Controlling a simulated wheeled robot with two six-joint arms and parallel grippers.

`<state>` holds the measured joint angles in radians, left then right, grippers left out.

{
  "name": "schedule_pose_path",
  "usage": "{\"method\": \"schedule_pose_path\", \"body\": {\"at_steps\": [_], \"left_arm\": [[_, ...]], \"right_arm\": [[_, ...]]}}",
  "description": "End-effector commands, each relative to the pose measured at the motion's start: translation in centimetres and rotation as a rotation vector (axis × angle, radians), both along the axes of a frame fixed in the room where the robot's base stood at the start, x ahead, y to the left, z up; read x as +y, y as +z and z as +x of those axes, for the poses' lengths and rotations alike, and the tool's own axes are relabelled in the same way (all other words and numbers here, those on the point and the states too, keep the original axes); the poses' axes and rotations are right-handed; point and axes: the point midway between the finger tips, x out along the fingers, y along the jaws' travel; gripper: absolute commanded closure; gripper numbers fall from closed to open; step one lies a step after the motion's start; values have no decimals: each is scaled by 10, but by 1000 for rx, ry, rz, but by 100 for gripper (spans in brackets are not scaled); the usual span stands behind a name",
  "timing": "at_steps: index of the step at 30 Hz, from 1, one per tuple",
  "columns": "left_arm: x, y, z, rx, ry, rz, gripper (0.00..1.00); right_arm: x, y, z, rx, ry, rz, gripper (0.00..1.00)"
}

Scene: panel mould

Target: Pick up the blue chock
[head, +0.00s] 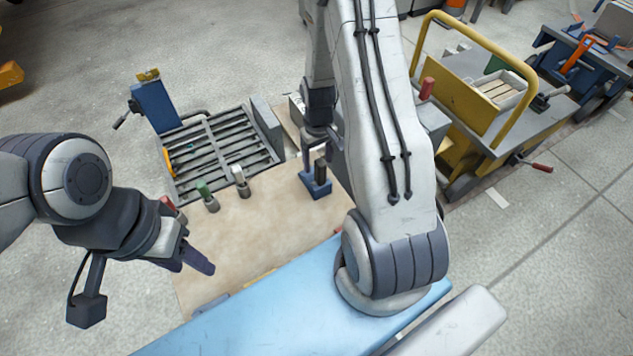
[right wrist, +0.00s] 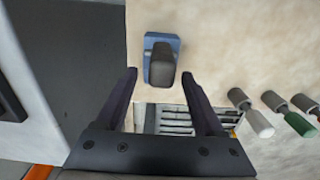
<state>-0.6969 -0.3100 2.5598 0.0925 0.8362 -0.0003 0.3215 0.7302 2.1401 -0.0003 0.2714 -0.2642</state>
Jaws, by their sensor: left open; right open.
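The blue chock (head: 317,187) stands on the tan board, a blue base with an upright dark grey grip. It also shows in the right wrist view (right wrist: 173,41), ahead of the fingertips, with the dark grip pointing toward the camera. My right gripper (head: 316,157) is open and empty, pointing down just above the chock. In the right wrist view, its two fingers (right wrist: 159,76) are spread, and the grip's near end lies close to the gap between their tips. My left gripper (head: 198,264) is open and empty over the board's left side, away from the chock.
Pegs with white (head: 237,169), green (head: 202,187) and red (head: 168,203) ends stand on the tan board (head: 262,225) left of the chock. A slatted metal frame (head: 222,150) lies behind. A light blue surface (head: 270,310) is in front. A yellow-railed cart (head: 480,105) stands right.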

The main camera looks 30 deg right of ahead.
Motion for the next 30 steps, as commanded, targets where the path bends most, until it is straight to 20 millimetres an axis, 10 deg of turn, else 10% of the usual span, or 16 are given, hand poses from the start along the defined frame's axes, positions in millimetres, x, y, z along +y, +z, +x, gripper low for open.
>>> {"method": "schedule_pose_path", "body": {"at_steps": [18, 24, 30], "left_arm": [[0, -27, 0, 0, 0, 0, 50], [0, -27, 0, 0, 0, 0, 50], [0, -27, 0, 0, 0, 0, 50]], "right_arm": [[1, -51, 0, -1, 0, 0, 30], [1, -50, -1, -1, 0, 0, 99], [1, -50, -1, 0, 0, 0, 100]]}}
